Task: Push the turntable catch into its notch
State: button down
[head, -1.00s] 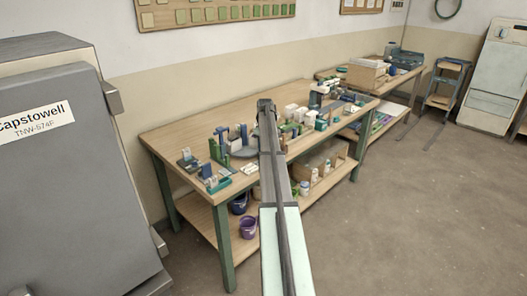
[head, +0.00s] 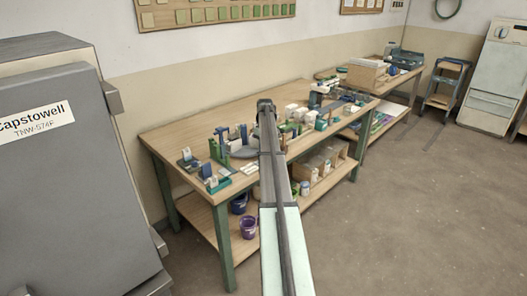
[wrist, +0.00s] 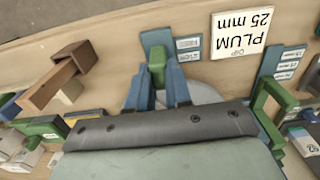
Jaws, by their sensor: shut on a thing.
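My gripper (wrist: 158,92) has two blue fingers, closed around a small green block (wrist: 157,62) in front of a blue upright plate (wrist: 155,40). The block looks like the turntable catch, but I cannot be sure. Part of a grey disc, probably the turntable (wrist: 203,92), shows behind and right of the fingers; my dark gripper body hides its near part. The notch is not discernible. In the head view my gripper (head: 265,106) is over the workbench and small, and the disc (head: 242,151) lies just left of my arm.
A card reading PLUM DIP 25 mm (wrist: 240,33) is right of the fingers. A brown wooden piece (wrist: 58,75) stands left, and a green bracket (wrist: 268,98) stands close on the right. Several small blocks crowd the workbench (head: 190,125); its back left is clear.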

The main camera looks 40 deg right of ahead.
jog(key=shift+w, duration=0.85)
jog(key=c, duration=1.1)
grip_release()
notch_tip(320, 180, up, 7)
